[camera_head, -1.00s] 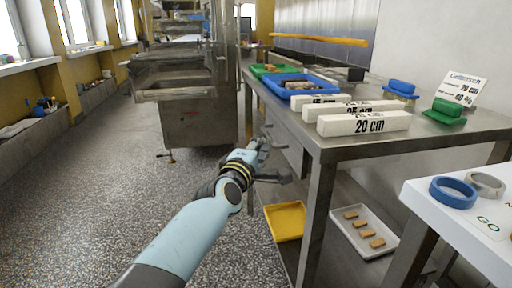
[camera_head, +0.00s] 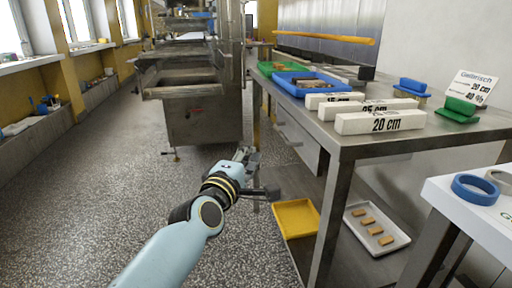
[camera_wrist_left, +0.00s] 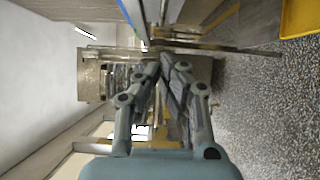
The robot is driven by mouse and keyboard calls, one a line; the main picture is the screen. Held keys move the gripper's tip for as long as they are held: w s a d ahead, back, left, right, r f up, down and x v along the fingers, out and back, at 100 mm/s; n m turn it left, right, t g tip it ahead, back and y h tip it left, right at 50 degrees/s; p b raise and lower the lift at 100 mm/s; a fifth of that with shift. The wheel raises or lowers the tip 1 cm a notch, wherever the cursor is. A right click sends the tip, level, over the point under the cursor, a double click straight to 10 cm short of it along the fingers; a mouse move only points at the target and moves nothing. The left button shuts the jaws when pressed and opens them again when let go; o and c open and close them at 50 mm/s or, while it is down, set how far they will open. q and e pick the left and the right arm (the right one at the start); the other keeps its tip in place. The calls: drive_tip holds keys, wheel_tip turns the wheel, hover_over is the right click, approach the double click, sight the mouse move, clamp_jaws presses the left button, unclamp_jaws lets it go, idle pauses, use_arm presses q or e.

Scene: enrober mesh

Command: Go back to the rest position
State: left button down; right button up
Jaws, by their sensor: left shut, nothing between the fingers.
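My left gripper (camera_head: 245,155) reaches forward in the head view, in the open space to the left of the steel table's (camera_head: 352,150) front legs. It is shut and holds nothing. In the left wrist view its two fingers (camera_wrist_left: 163,62) come together at the tips, in front of the steel machine at the far end. My right gripper is not in view.
The table carries white blocks marked in cm (camera_head: 380,123), a blue tray (camera_head: 305,84) and a green tray (camera_head: 268,68). A yellow tray (camera_head: 296,218) and a white tray (camera_head: 400,238) lie below. A steel machine (camera_head: 200,122) stands ahead; the left floor is clear.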

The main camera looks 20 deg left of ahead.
use_arm(q)
drive_tip(key=s+a+f+m+g+p, duration=0.1)
drive_tip(key=s+a+f+m+g, duration=0.3)
drive_tip(key=s+f, duration=1.1)
drive_tip(key=s+f+m+g+p, duration=0.1)
drive_tip(key=s+f+m+g, duration=0.3)
drive_tip(key=s+f, duration=1)
drive_tip(key=s+a+f+m+g, duration=0.2)
drive_tip(key=s+f, duration=0.4)
drive_tip(key=s, duration=0.4)
drive_tip(key=s+a+f+m+g+y, duration=0.1)
drive_tip(key=s+f+m+g, duration=0.3)
drive_tip(key=s, duration=0.7)
drive_tip(key=s+a+f+m+g, duration=0.3)
drive_tip(key=s+f+m, duration=0.1)
drive_tip(key=s+f, duration=0.4)
drive_tip(key=shift+s+g, duration=0.4)
drive_tip(key=shift+s, duration=0.85)
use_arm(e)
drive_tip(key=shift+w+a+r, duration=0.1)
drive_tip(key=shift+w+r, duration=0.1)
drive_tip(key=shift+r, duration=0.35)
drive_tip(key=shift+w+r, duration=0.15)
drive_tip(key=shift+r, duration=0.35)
use_arm(q)
drive_tip(key=shift+f, duration=0.1)
